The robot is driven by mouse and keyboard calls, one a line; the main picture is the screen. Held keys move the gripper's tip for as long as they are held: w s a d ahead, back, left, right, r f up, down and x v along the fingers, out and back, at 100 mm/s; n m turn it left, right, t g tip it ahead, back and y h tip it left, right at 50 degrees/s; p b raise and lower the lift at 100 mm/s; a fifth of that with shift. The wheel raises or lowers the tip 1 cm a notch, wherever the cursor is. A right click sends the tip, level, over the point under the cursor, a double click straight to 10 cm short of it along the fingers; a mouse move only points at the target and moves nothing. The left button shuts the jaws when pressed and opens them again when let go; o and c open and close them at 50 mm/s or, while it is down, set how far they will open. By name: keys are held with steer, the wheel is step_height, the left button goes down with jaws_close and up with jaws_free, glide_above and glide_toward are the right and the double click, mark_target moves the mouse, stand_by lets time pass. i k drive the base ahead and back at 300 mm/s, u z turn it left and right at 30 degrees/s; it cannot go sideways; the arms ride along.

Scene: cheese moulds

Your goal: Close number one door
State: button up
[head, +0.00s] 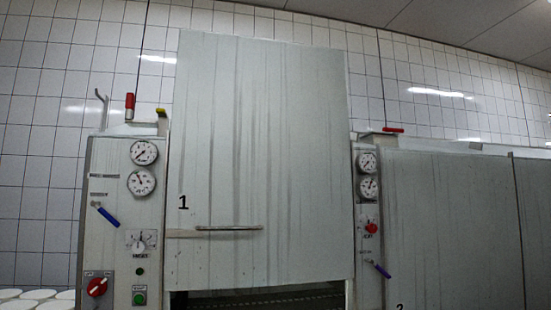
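The number one door (265,130) is a large grey streaked metal panel in the middle of the head view, marked with a black "1" near its lower left. It stands raised, its top well above the control panels beside it. A horizontal bar handle (229,228) sits low on its face. Below its bottom edge a dark opening (265,298) shows, cut off by the frame's lower edge. My gripper is not in view.
A left control panel (118,215) carries gauges, a blue-handled lever (105,215), a red switch (97,287) and a green button (139,296). A right panel (369,225) has similar gauges and a lever. Another grey door (450,220) stands at right. White round items (35,297) lie lower left.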

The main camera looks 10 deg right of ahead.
mark_target(259, 187)
steer(key=z, duration=0.75)
steer(key=k, duration=0.6)
steer(key=u, duration=0.8)
steer(key=i, duration=0.95)
